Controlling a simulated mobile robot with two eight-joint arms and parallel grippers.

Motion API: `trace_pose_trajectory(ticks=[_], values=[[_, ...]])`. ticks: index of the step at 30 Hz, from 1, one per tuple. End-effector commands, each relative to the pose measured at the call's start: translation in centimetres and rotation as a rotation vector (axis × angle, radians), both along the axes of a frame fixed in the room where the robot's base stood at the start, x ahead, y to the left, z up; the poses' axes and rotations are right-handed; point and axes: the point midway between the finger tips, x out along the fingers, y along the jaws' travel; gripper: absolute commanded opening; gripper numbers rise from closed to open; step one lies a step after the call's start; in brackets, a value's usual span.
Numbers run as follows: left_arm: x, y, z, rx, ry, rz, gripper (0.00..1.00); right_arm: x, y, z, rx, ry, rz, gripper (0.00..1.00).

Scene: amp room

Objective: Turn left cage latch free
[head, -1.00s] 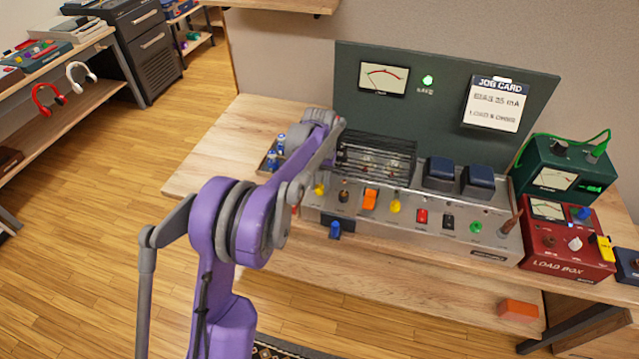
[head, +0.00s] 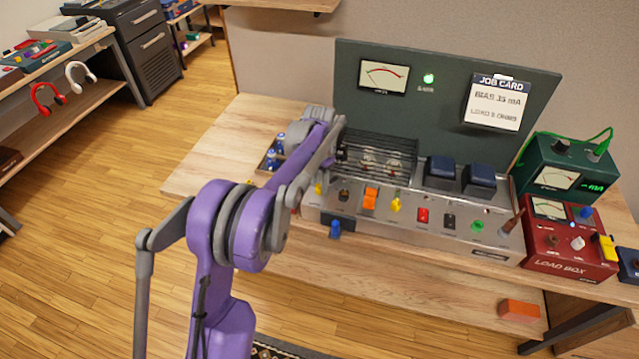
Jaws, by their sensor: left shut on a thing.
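The black wire cage (head: 382,156) stands on top of the silver amp chassis (head: 455,235), with glass tubes showing between its bars. My left arm comes up from below, and its wrist and left gripper (head: 337,150) are at the left end of the cage. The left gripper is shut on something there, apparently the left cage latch. The fingertips and the latch are hidden behind my arm, so the latch's angle cannot be seen. My right gripper is not in view.
Two dark blue transformers (head: 479,179) stand right of the cage. The chassis front has several coloured knobs and switches. A red load box (head: 560,255) and a green meter box (head: 562,165) sit at right. A small tray with blue-topped tubes (head: 271,155) lies left of my wrist.

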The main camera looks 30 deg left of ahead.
Motion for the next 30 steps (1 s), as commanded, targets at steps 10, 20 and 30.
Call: trace_pose_trajectory(ticks=[10, 20, 30], values=[[0.00, 0.01, -0.03, 0.000, -0.001, -0.330, 0.00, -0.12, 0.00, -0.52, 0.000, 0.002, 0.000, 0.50], [0.02, 0.02, 0.01, 0.001, -0.001, -0.641, 0.00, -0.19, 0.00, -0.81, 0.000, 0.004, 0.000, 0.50], [0.02, 0.02, 0.03, 0.001, -0.001, -0.908, 0.00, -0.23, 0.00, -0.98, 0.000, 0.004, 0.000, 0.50]])
